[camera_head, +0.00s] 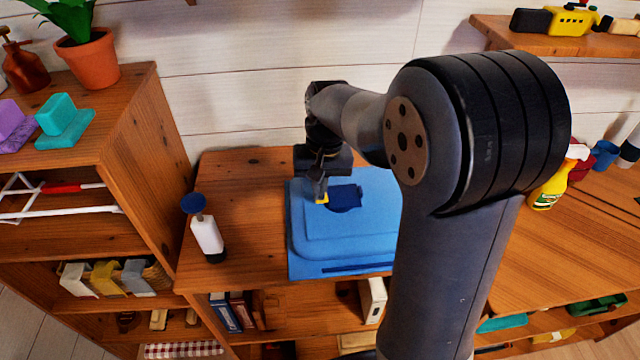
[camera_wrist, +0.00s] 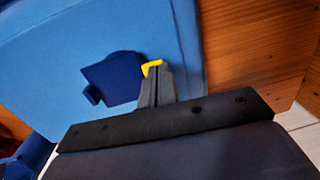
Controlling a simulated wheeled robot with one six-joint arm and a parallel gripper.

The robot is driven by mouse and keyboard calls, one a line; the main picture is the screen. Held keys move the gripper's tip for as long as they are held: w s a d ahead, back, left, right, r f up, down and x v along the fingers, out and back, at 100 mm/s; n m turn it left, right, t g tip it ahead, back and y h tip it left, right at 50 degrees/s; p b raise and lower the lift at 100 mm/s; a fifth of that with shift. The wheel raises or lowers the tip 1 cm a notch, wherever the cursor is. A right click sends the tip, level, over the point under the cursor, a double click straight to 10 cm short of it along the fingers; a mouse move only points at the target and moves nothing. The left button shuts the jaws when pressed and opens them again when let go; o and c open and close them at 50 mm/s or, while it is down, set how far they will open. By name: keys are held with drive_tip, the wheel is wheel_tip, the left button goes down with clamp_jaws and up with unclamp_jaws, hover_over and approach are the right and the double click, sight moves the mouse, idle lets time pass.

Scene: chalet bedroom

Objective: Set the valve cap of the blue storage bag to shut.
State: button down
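The blue storage bag (camera_head: 345,228) lies flat on the wooden table, partly hidden behind my arm. Its dark blue valve cap (camera_head: 346,197), a flat piece with a small tab, shows on top of the bag and in the wrist view (camera_wrist: 112,78). My gripper (camera_head: 321,196) points down at the cap's left side in the head view. In the wrist view its fingers (camera_wrist: 155,72) are together, just right of the cap. A small yellow piece (camera_wrist: 152,65) shows at the fingertips; I cannot tell whether it belongs to valve or gripper. Contact is unclear.
A white hand pump with a blue knob (camera_head: 206,232) stands left of the bag. A shelf unit (camera_head: 140,130) with a potted plant (camera_head: 92,60) rises further left. A yellow spray bottle (camera_head: 548,186) stands on the right. The table's left part is mostly clear.

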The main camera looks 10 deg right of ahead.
drive_tip(key=shift+r+p, duration=0.5)
drive_tip(key=shift+r, duration=0.25)
wheel_tip(320, 180, up, 12)
drive_tip(key=p, duration=0.2)
drive_tip(key=shift+r, duration=0.25)
drive_tip(key=shift+f, duration=0.1)
wheel_tip(320, 180, down, 12)
drive_tip(key=shift+f+b, duration=0.1)
drive_tip(key=shift+b, duration=0.85)
drive_tip(key=shift+f+b, duration=0.85)
drive_tip(key=shift+r, duration=0.1)
